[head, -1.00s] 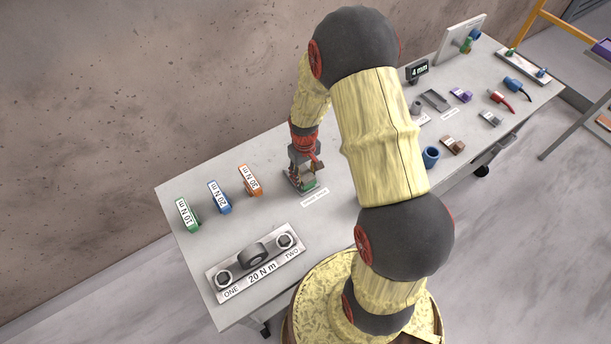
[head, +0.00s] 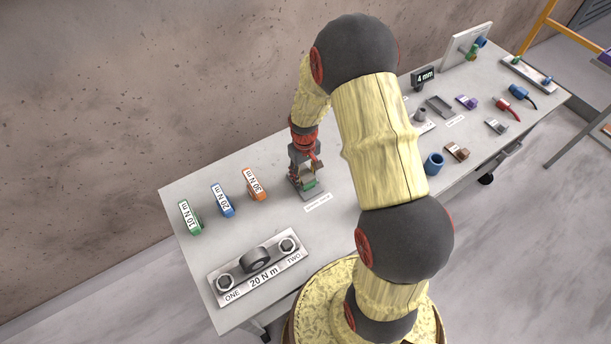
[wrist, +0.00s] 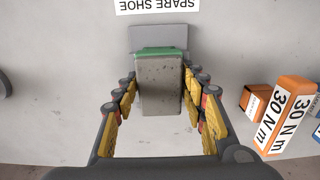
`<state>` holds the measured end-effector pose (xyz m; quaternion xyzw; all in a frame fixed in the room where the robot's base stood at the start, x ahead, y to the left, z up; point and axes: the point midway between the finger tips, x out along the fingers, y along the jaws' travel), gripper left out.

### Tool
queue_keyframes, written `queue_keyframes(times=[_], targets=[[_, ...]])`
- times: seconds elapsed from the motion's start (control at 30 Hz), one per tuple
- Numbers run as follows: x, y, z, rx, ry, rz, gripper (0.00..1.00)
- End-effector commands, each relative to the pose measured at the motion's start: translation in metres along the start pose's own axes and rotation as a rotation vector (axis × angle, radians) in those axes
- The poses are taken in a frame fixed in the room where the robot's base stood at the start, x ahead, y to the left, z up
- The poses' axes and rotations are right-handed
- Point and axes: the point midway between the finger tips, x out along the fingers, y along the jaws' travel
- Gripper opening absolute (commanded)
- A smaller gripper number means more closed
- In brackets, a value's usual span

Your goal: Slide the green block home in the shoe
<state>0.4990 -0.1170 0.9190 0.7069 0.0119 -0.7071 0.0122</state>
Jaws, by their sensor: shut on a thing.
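The green block shows as a green face (head: 309,186) below my gripper in the head view. In the wrist view its green edge (wrist: 160,50) lies at the far end of a grey body between the fingers. My gripper (wrist: 160,100) points down and is shut on this block, one finger row on each side. The shoe (wrist: 158,36) shows as a flat grey plate just beyond the green edge, beside the "SPARE SHOE" label (wrist: 157,5). The block's underside and most of the shoe are hidden, so I cannot tell how far it is seated.
An orange 30 N m block (head: 255,184), a blue one (head: 222,199) and a green 10 N m one (head: 190,217) stand to the left. A torque plate (head: 258,267) lies at front left. A blue cup (head: 433,163) and several small parts stand to the right, beyond my arm.

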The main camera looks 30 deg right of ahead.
Motion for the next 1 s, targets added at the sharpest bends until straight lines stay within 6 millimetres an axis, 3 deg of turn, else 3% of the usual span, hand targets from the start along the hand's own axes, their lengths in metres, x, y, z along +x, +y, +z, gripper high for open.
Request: queue_keyframes(times=[0.37, 0.4, 0.73, 1.0], targets=[[-0.0005, 0.0001, -0.0033, 0.0, 0.001, 0.0, 0.07], [-0.0005, 0.0002, -0.0033, 0.0, 0.001, 0.0, 0.43], [-0.0001, 0.0001, -0.0027, 0.0, 0.0, 0.0, 0.62], [0.0003, 0.0, -0.0021, 0.0, -0.001, 0.0, 0.63]])
